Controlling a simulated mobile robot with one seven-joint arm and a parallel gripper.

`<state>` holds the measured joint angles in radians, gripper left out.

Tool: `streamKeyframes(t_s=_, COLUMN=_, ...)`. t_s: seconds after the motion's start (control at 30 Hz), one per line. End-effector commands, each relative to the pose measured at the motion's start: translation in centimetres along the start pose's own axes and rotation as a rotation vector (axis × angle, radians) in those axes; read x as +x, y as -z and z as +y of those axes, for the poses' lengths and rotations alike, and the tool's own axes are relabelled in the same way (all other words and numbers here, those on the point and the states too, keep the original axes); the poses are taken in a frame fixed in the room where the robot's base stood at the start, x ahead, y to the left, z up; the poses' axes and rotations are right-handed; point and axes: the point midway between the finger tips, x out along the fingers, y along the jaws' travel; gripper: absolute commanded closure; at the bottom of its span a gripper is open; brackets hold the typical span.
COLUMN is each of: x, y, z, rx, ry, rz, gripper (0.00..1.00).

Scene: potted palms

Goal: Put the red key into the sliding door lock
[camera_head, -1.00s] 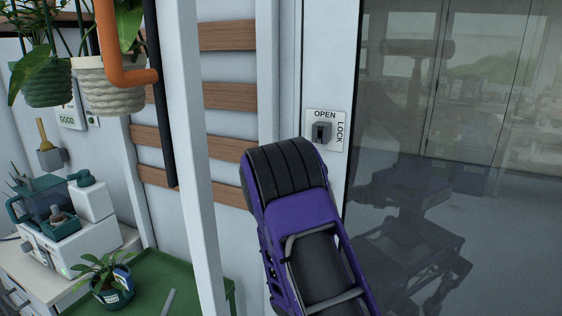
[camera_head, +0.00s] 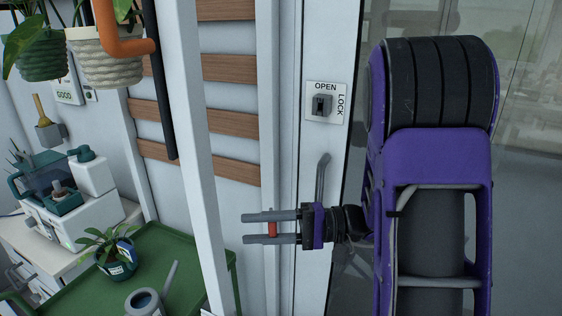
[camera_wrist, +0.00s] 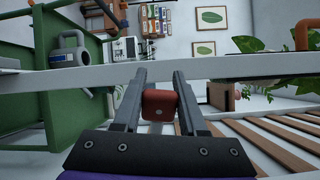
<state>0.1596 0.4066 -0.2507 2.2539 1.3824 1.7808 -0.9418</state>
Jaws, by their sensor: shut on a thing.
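My gripper (camera_head: 270,227) points left in the head view, in front of the white door frame and below the lock. Its two fingers are shut on the red key (camera_head: 273,229), of which a small red part shows between them. In the wrist view the red key (camera_wrist: 159,104) is a rounded red block held between the fingers (camera_wrist: 160,85); its shaft cannot be made out. The key is apart from the lock.
The door handle (camera_head: 322,180) stands just above my gripper. The glass door (camera_head: 525,170) lies to the right. A white post (camera_head: 190,160) and a green cart (camera_head: 185,255) with a potted plant (camera_head: 112,252) and watering can (camera_head: 145,300) are at left.

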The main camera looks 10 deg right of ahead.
Motion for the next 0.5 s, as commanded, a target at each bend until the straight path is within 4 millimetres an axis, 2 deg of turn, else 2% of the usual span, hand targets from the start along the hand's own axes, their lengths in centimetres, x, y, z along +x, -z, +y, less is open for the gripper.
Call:
streamKeyframes(t_s=0.03, x=-0.1, y=1.0, z=-2.7, rx=-0.042, ry=0.012, rz=0.076, gripper=1.0)
streamKeyframes(t_s=0.1, x=-0.6, y=2.5, z=-6.2, rx=-0.08, ry=0.026, rz=0.18, gripper=1.0)
streamKeyframes(t_s=0.23, x=-2.3, y=4.6, z=-11.9, rx=-0.132, ry=0.039, rz=0.341, gripper=1.0)
streamKeyframes(t_s=0.3, x=-3.1, y=5.2, z=-14.2, rx=-0.149, ry=0.041, rz=0.403, gripper=1.0)
streamKeyframes(t_s=0.4, x=-4.1, y=5.6, z=-16.5, rx=-0.164, ry=0.042, rz=0.46, gripper=1.0)
streamKeyframes(t_s=0.5, x=-4.7, y=5.8, z=-17.7, rx=-0.171, ry=0.041, rz=0.49, gripper=1.0)
